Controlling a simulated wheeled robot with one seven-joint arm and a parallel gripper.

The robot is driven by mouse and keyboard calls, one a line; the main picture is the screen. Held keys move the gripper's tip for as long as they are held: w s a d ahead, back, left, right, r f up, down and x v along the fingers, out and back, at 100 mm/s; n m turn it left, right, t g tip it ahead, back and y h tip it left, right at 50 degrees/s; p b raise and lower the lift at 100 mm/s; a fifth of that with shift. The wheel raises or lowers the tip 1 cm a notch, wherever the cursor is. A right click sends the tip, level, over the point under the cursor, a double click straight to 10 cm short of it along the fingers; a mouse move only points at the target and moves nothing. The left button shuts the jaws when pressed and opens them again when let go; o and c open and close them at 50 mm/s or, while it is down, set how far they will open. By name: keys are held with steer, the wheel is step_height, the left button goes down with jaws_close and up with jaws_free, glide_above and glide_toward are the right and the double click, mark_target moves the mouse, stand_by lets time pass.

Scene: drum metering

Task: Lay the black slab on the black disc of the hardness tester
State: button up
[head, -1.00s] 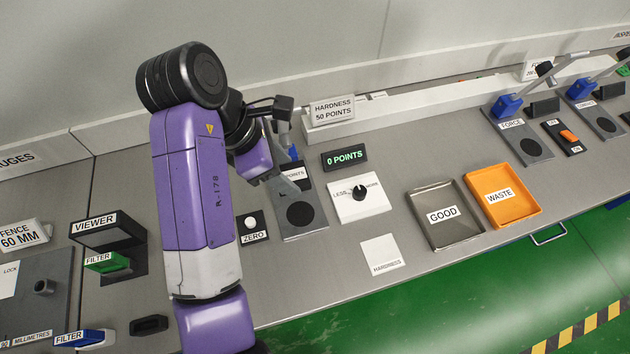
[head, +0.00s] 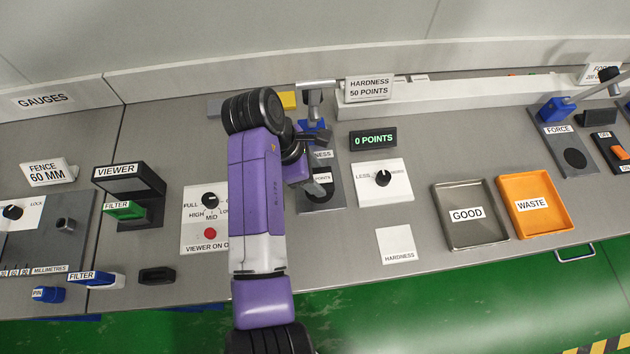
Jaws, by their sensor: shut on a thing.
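The hardness tester (head: 335,201) stands on the bench just right of my arm in the head view. Its black disc (head: 319,198) is partly covered by my gripper. My gripper (head: 315,188) is low over the disc, small and partly hidden by my own wrist. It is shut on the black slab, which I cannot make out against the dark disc. I cannot tell whether slab and disc touch. The tester's display (head: 373,138) reads 0 POINTS.
A dial panel (head: 365,197) is right of the tester, with a white HARDNESS card (head: 396,245) in front. The GOOD tray (head: 446,238) and orange WASTE tray (head: 516,224) lie farther right, both empty. The viewer (head: 143,177) and a switch panel (head: 194,237) are left of my arm.

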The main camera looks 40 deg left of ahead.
steer(key=shift+f, duration=2.3)
steer(key=shift+f, duration=0.1)
steer(key=o, duration=1.4)
steer(key=b+v, duration=0.1)
steer(key=v, duration=1.1)
steer(key=shift+b, duration=0.35)
steer(key=shift+s, duration=0.1)
